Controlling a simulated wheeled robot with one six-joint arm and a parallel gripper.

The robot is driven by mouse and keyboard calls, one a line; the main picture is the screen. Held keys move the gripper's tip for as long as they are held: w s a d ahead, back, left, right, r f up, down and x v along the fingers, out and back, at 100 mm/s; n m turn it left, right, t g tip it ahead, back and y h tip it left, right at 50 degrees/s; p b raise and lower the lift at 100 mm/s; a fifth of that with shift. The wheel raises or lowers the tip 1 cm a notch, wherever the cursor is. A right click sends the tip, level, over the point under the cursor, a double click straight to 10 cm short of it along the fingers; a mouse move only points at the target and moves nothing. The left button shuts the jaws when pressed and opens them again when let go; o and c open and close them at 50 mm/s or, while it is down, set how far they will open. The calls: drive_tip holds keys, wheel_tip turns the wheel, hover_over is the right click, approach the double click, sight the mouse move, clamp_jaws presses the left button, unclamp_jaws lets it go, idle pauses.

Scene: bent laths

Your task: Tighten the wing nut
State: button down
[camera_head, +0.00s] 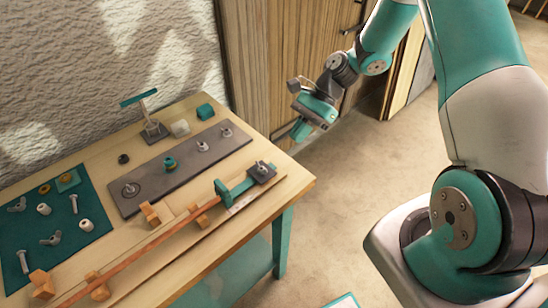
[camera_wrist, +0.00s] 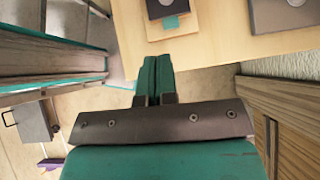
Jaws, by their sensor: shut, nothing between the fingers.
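A small metal fastener, perhaps a wing nut (camera_head: 262,168), sits on a dark square block at the right end of the workbench, beside a teal clamp piece (camera_head: 236,189). Its wings are too small to make out. Two loose grey wing nuts, one at the left (camera_head: 17,205) and one lower (camera_head: 51,240), lie on the teal mat (camera_head: 85,252). An orange lath (camera_head: 140,252) runs between wooden blocks toward the teal clamp piece. My gripper (camera_head: 300,130) is off the bench's right end, apart from everything. In the wrist view its teal fingers (camera_wrist: 152,78) are together and empty.
A dark grey plate (camera_head: 155,203) with several fittings lies mid-bench. A teal-topped stand (camera_head: 153,128) and a teal block (camera_head: 205,111) are at the back. Wooden cabinet doors (camera_head: 275,60) stand behind my gripper.

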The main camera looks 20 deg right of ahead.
sight(266, 172)
drive_tip(key=p+x, duration=0.1)
drive_tip(key=x, duration=0.4)
drive_tip(key=shift+s+a+f, duration=0.15)
drive_tip(key=shift+s+a, duration=0.05)
drive_tip(key=shift+a, duration=0.15)
drive_tip(key=shift+s+a+f+p, duration=0.15)
drive_tip(key=shift+a+p, duration=0.1)
drive_tip(key=shift+a, duration=0.4)
drive_tip(key=shift+s+a+r+p, duration=0.15)
drive_tip(key=shift+a+p, duration=0.15)
drive_tip(key=shift+a, duration=0.3)
drive_tip(key=shift+s+a+f+p, duration=0.15)
drive_tip(key=shift+a+p, duration=0.1)
drive_tip(key=shift+a, duration=0.4)
drive_tip(key=shift+d, duration=0.1)
